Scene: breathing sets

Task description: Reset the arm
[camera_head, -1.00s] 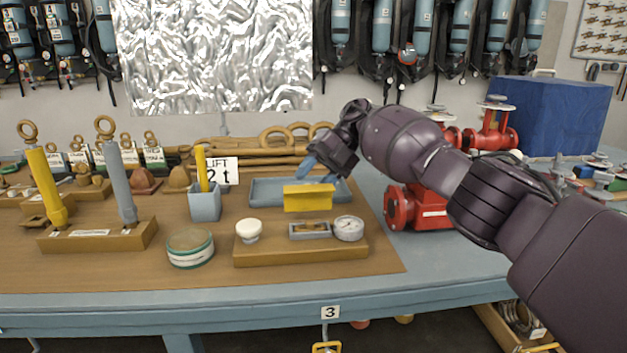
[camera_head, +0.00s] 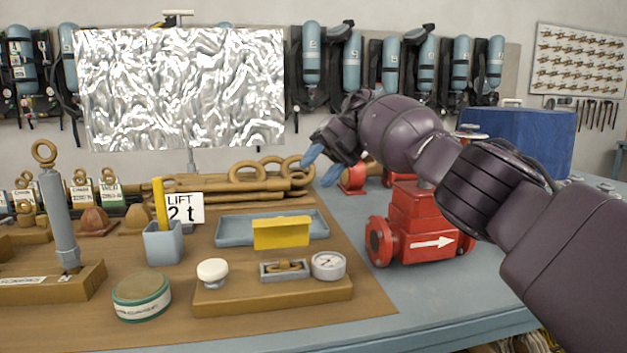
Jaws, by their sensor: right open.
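My right gripper (camera_head: 321,163) is at the end of my right arm, which comes in from the lower right. Its blue fingertips are apart with nothing between them. It hangs in the air above the back right of the brown mat, left of the red valve (camera_head: 412,222). A yellow block (camera_head: 281,233) stands at the front edge of the blue-grey tray (camera_head: 228,232), below and apart from the gripper. My left gripper is not in view.
A wooden board (camera_head: 270,298) holds a white knob and a gauge (camera_head: 328,265). A grey eye rod (camera_head: 59,215) stands upright at left. A blue cup (camera_head: 163,243) and a round tin (camera_head: 141,297) stand nearby. Free bench top (camera_head: 440,290) lies at front right.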

